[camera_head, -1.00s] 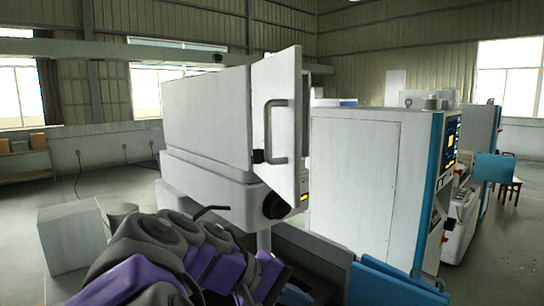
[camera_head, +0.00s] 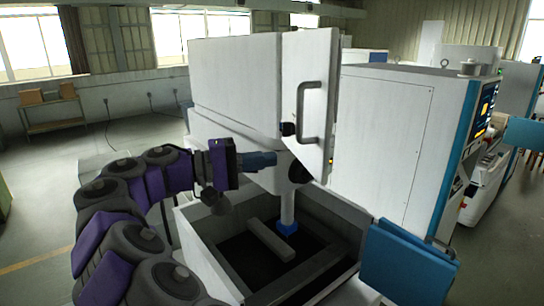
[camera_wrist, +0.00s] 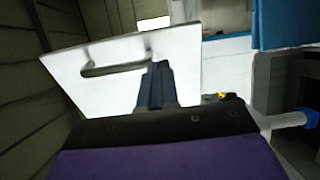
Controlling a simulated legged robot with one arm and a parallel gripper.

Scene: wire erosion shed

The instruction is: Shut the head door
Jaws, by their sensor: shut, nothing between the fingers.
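The head door (camera_head: 322,75) is a white panel with a grey bar handle (camera_head: 307,112). It stands open at an angle on the right end of the white machine head (camera_head: 235,85). My gripper (camera_head: 270,160) is shut and empty, in front of the head's lower part, below and left of the handle in the head view. In the wrist view, the door (camera_wrist: 105,95) fills the upper middle, and its handle (camera_wrist: 112,68) lies just left of my closed fingertips (camera_wrist: 159,66). The fingers overlap the door there; I cannot tell whether they touch it.
Below the head is an open grey tank (camera_head: 208,262) with a bar inside and a blue-tipped column (camera_head: 288,215) above it. A blue panel (camera_head: 408,255) hangs at the tank's right. A white cabinet (camera_head: 385,150) stands close right of the door. Open floor lies left.

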